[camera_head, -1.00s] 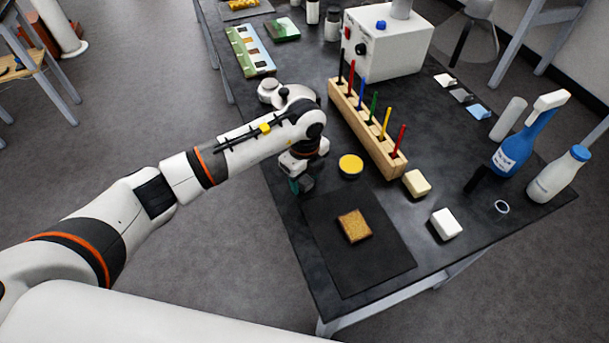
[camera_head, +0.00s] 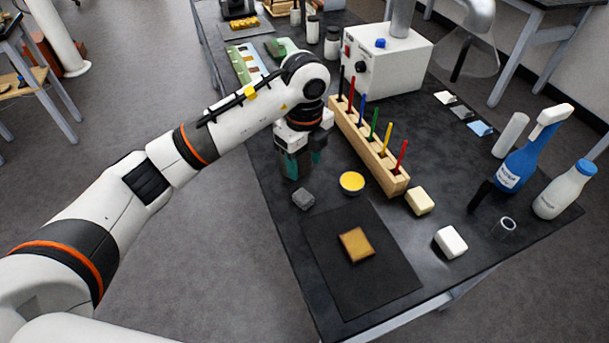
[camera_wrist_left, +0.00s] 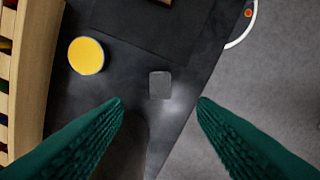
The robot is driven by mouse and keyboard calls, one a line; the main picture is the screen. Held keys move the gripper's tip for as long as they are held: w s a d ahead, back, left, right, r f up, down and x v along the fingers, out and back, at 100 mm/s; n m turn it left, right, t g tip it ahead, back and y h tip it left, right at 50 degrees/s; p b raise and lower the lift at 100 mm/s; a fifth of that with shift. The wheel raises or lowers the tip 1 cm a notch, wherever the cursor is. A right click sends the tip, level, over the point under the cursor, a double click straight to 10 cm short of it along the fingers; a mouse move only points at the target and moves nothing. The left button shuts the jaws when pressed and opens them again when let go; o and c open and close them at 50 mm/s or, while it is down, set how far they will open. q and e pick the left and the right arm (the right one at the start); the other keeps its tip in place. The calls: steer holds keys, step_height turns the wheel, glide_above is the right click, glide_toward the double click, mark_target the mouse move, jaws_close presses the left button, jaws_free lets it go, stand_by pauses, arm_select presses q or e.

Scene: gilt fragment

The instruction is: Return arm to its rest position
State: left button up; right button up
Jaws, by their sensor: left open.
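My left gripper (camera_head: 304,172) is open and empty, its green-lined fingers pointing down above the dark bench, beside the pen rack's left side. In the left wrist view the two green fingers stand wide apart, with the gripper's gap (camera_wrist_left: 160,104) clear. A small grey block (camera_head: 303,198) lies on the bench below and just in front of the gripper, touched by neither finger. It also shows in the left wrist view (camera_wrist_left: 159,85). A golden-brown square fragment (camera_head: 356,244) lies on the black mat (camera_head: 340,285). My right gripper is not in view.
A round yellow-filled dish (camera_head: 352,183) and a wooden rack (camera_head: 375,157) of coloured sticks stand close to the gripper. A white machine (camera_head: 385,65) is behind. A cream block (camera_head: 420,201), a white block (camera_head: 451,242) and bottles (camera_head: 524,155) stand to the right.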

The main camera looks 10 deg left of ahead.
arm_select(q)
steer(key=shift+r, duration=0.4)
